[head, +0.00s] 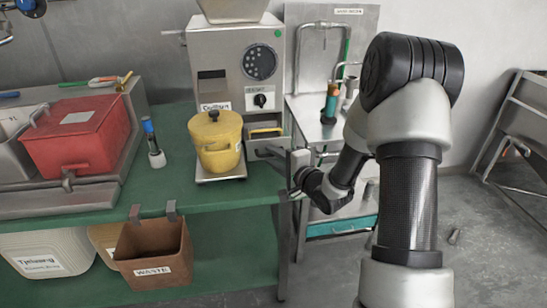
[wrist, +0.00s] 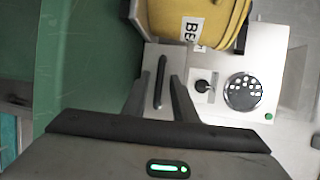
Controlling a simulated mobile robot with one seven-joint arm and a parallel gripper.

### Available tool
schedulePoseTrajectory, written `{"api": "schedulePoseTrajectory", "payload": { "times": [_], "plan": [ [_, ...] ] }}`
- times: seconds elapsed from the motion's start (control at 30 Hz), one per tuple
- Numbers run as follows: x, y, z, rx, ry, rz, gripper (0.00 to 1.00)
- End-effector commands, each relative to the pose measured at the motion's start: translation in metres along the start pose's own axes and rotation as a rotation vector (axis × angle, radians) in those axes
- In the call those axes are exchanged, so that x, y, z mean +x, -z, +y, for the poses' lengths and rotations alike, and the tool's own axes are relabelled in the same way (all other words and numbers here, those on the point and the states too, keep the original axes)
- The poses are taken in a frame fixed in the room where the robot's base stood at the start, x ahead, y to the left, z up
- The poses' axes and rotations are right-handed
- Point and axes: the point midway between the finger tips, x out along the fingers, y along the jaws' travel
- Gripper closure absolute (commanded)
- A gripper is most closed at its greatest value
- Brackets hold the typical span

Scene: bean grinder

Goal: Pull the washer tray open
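A light grey tray front (wrist: 148,58) with a dark upright bar handle (wrist: 161,75) shows in the wrist view, low on the metal machine (head: 228,75) beside a yellow pot (head: 216,143). I cannot tell for certain that it is the washer tray. My gripper (wrist: 160,98) is open, with one dark finger on each side of the handle. The handle shows between the fingers, with gaps, and contact is not visible.
Right of the machine is a metal stand with a bottle (head: 330,103) and a teal drawer (head: 334,228).

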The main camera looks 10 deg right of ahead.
Motion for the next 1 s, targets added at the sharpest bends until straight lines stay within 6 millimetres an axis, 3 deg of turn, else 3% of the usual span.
{"api": "schedulePoseTrajectory", "payload": {
  "times": [0.3,0.47,1.0],
  "plan": [
    [-0.001,0.000,0.000,0.001,-0.001,0.000,0.72],
    [-0.015,0.001,0.000,0.002,-0.003,0.003,0.72],
    [-0.140,0.001,-0.002,0.001,-0.001,0.005,0.72]
  ]
}}
